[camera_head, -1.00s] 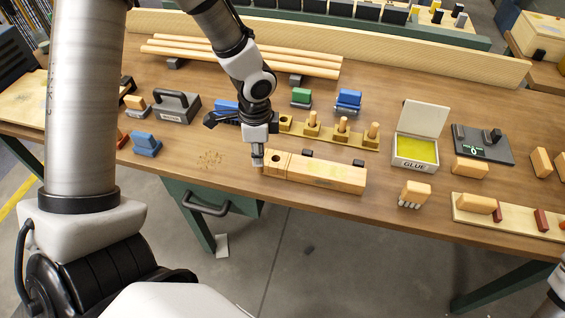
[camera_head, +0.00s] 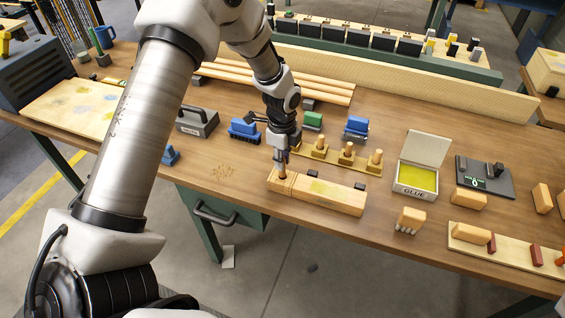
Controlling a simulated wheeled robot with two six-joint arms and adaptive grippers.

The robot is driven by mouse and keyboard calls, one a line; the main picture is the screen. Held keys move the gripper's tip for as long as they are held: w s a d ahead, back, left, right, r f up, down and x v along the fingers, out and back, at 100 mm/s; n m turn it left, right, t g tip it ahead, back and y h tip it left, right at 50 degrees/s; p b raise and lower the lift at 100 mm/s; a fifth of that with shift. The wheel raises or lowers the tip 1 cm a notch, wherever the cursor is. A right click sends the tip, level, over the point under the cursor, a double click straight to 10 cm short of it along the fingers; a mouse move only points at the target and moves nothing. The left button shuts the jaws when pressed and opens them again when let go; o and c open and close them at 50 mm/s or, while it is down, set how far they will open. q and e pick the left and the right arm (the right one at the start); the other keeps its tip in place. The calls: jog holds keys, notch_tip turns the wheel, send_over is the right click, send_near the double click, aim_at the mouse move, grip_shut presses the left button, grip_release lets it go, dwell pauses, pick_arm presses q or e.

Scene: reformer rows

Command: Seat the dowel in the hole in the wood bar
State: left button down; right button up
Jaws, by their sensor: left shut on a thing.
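The wood bar (camera_head: 325,194) is a long light block lying near the front of the bench. My left gripper (camera_head: 282,160) points down over the bar's left end and is shut on the dowel (camera_head: 283,171), a short brown peg held upright. The dowel's lower end is at the top of the bar where the hole is. The hole itself is hidden, and I cannot tell whether the dowel's tip is inside it or just above. My right gripper is not in view.
A board with several upright pegs (camera_head: 347,150) stands just behind the bar. A glue box (camera_head: 417,178) is to the right. A grey-handled block (camera_head: 197,121) and a blue brush (camera_head: 243,130) lie to the left.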

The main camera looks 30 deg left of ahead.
pick_arm(q)
jog(key=shift+w+f, duration=0.1)
jog(key=shift+f, duration=0.25)
notch_tip(320, 180, down, 3)
jog(key=shift+r+p, duration=0.2)
jog(key=shift+p, duration=0.55)
jog(key=shift+f, duration=0.35)
jog(key=c, duration=1.1)
grip_release()
jog(key=shift+r, duration=0.15)
notch_tip(320, 180, up, 11)
jog(key=b, duration=0.3)
jog(key=shift+r, duration=0.6)
